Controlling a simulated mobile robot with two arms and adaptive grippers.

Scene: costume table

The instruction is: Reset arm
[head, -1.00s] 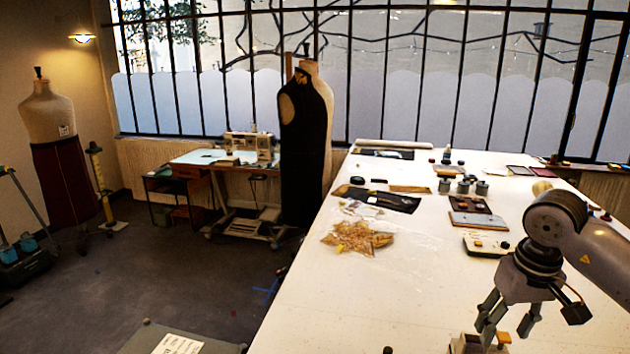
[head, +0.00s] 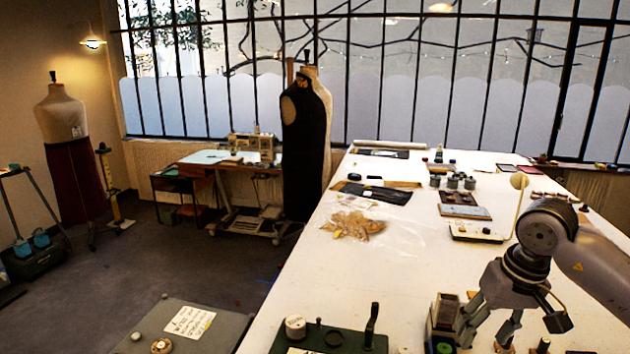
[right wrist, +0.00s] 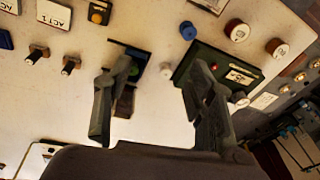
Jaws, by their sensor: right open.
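My right gripper (head: 487,332) hangs over the near right part of the long white table (head: 310,262), fingers pointing down. Its fingers are spread with nothing between them, as the right wrist view (right wrist: 150,85) also shows. A small dark block with a green button (head: 443,335) stands beside the left finger in the head view. My left gripper is out of view.
A green plate with a black lever (head: 370,328) lies at the table's near edge. A grey-topped surface (head: 225,335) with a paper label is at front left. A clear bag (head: 353,226) and several small pots lie farther back. Dress forms (head: 305,140) stand beyond.

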